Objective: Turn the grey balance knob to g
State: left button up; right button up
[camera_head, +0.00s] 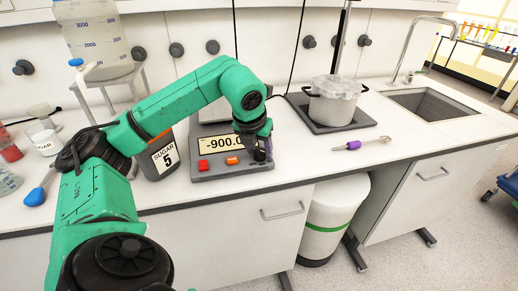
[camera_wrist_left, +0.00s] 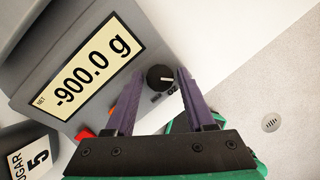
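The grey balance (camera_head: 232,172) stands on the bench and its display (camera_head: 220,143) reads -900.0; in the left wrist view the display (camera_wrist_left: 85,76) reads -900.0 g with NET beside it. The dark round knob (camera_wrist_left: 160,77) has a white pointer line, toward its right side in that view. In the head view my left gripper (camera_head: 258,150) is over the balance's right end and largely hides the knob. My right gripper is not in view.
A SUGAR 5 container (camera_head: 161,157) stands left of the balance. A red button (camera_head: 203,165) and an orange button (camera_head: 232,160) are on its front. A pot (camera_head: 333,102) on a dark plate and a purple-handled tool (camera_head: 353,145) lie to the right, with clear bench between.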

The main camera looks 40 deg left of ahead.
pick_arm(q)
jog(key=p+v, duration=0.3)
jog(key=v, duration=1.1)
jog(key=shift+r+p, duration=0.3)
jog(key=shift+s, duration=0.1)
